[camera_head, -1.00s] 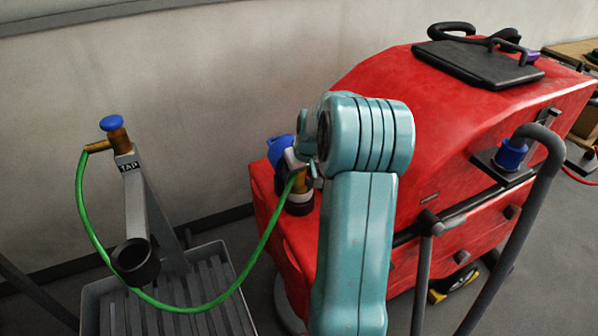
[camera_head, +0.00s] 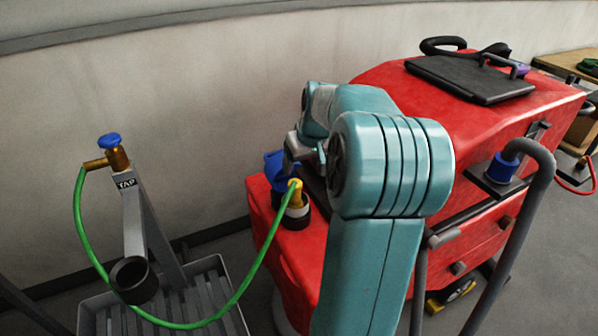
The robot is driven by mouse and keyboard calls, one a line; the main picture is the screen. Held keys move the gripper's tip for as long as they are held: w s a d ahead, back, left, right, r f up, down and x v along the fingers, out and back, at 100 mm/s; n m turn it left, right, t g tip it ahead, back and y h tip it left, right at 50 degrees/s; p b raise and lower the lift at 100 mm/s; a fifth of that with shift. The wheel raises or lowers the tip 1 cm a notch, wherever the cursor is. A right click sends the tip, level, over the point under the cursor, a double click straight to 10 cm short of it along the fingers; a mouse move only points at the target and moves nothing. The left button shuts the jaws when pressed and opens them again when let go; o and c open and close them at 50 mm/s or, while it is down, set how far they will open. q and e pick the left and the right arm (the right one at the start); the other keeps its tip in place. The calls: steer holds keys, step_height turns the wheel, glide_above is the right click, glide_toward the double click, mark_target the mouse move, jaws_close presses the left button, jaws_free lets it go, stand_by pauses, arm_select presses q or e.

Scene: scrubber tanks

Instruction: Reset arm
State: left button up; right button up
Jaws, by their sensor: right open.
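My right arm, teal, rises from the bottom middle of the head view and covers part of the red scrubber machine (camera_head: 300,248). My right gripper (camera_head: 296,147) shows at the arm's far end, partly hidden by the wrist; it is open. It is above and just behind the hose's yellow end fitting (camera_head: 294,187), which sits in a dark filler neck on the machine. A blue cap (camera_head: 273,166) stands tilted beside the neck. The green hose (camera_head: 240,285) runs from this fitting to the brass tap (camera_head: 117,158) at left. My left gripper is not in view.
The tap post with its blue knob (camera_head: 109,140) stands over a grey slatted tray (camera_head: 204,290). A black lid (camera_head: 470,78) lies on the machine's top. A grey bent pipe (camera_head: 522,230) with a blue collar stands at right.

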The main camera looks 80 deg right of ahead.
steer(key=shift+s+a+r, duration=0.1)
steer(key=shift+a+r, duration=0.05)
steer(key=shift+r, duration=0.3)
stand_by(0.4)
